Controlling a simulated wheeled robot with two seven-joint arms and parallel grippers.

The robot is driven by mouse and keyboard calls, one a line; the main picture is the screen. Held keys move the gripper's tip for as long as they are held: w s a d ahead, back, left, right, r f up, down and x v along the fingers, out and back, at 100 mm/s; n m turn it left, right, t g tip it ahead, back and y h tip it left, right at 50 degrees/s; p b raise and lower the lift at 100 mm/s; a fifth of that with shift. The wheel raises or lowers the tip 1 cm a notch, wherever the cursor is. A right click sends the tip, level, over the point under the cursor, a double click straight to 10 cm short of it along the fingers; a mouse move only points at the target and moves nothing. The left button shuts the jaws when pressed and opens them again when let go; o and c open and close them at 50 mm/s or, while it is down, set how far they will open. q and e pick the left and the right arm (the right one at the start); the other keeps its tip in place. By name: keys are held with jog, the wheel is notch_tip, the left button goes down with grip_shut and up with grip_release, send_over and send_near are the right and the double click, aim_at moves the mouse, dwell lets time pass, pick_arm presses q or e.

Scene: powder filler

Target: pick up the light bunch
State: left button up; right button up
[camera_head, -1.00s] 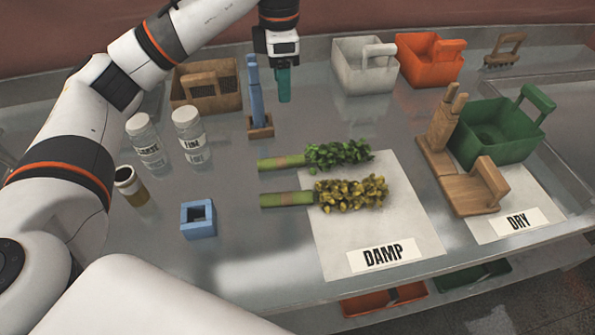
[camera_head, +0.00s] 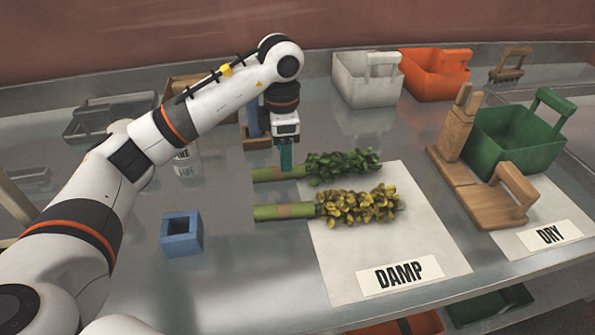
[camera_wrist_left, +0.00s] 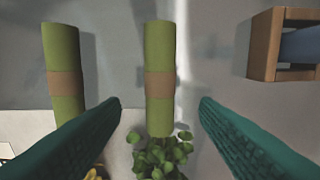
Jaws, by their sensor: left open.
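Two bunches lie side by side, stems pointing left, leafy heads partly over the white DAMP sheet (camera_head: 390,235). The farther bunch (camera_head: 343,166) has dark green leaves; the nearer bunch (camera_head: 358,206) has paler, yellowish leaves. Each has a green stem with a tan band. My left gripper (camera_head: 286,158) points down over the stem of the dark green bunch. In the left wrist view, that stem (camera_wrist_left: 159,50) shows between the two open teal fingers (camera_wrist_left: 158,108), touching neither visibly. The yellowish bunch's stem (camera_wrist_left: 63,65) is left of them. My right gripper is not in view.
A wooden holder with a blue tool (camera_wrist_left: 262,45) stands close behind the gripper. A blue square block (camera_head: 182,240) is at front left. White (camera_head: 355,90), orange (camera_head: 435,85) and green (camera_head: 505,145) caddies and a wooden stand (camera_head: 470,195) are farther right.

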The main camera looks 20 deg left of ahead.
pick_arm(q)
jog(key=f, duration=0.1)
jog(key=d+f, duration=0.1)
jog(key=f, duration=0.2)
jog(key=shift+w+d+f+p, duration=0.15)
jog(key=shift+w+p, duration=0.25)
jog(key=shift+f, duration=0.4)
jog(key=c, duration=1.1)
jog(key=shift+o, duration=0.2)
notch_tip(320, 180, up, 10)
